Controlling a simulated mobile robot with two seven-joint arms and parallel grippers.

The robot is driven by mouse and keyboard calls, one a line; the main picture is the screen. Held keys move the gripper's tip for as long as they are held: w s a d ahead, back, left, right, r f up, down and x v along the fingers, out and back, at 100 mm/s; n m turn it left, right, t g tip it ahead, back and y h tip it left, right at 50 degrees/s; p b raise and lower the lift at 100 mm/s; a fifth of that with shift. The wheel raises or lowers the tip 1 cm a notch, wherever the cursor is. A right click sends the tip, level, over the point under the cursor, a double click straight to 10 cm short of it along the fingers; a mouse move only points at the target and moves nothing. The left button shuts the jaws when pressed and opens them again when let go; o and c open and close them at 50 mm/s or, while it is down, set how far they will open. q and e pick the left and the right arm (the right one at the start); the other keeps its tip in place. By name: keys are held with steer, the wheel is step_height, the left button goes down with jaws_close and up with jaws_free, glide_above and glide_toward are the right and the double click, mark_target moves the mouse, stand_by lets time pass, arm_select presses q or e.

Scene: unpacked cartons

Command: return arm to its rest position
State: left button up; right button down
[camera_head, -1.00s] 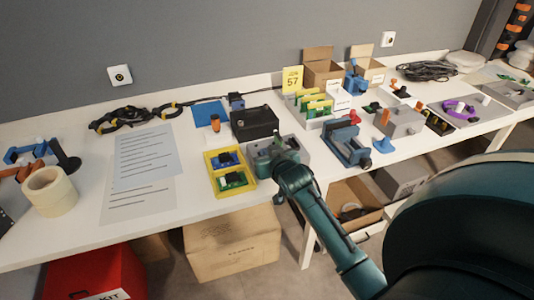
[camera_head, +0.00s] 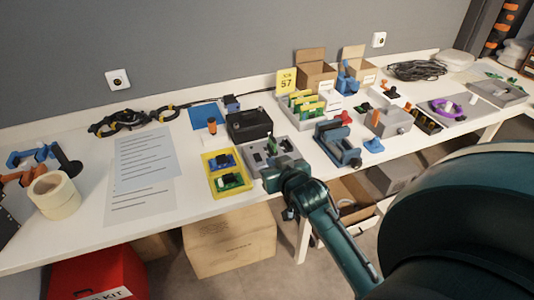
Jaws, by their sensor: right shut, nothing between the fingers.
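My right arm comes in from the lower right. My right gripper (camera_head: 281,178) is over the front edge of the white table (camera_head: 235,211), just right of the yellow tray (camera_head: 210,163) with the green and blue circuit boards and in front of a grey fixture (camera_head: 256,158). The gripper is shut and holds nothing; its fingertips are small and hard to make out. My left gripper does not show.
A blue vise (camera_head: 337,144) stands right of the gripper. A black box (camera_head: 249,124) and a rack of green boards (camera_head: 305,107) stand behind. Paper sheets (camera_head: 143,170) and a tape roll (camera_head: 54,194) lie left. Cartons (camera_head: 231,241) and a red box (camera_head: 97,272) are below the table.

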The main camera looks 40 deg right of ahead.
steer(key=shift+v, duration=0.75)
steer(key=shift+f, duration=0.2)
steer(key=s+a+f+n+g+y+p, duration=0.1)
steer(key=s+a+f+n+y, duration=0.1)
steer(key=s+a+f, duration=0.3)
steer(key=s+a+f+n+g+y+p, duration=0.1)
steer(key=s+a+f+n+y, duration=0.2)
steer(key=s+a, duration=0.8)
steer(key=a+f+y, duration=0.1)
steer(key=a, duration=0.2)
steer(key=shift+s+f+n+g+y+p, duration=0.3)
steer(key=shift+s+f+g+p, duration=0.05)
steer(key=shift+s+g, duration=0.05)
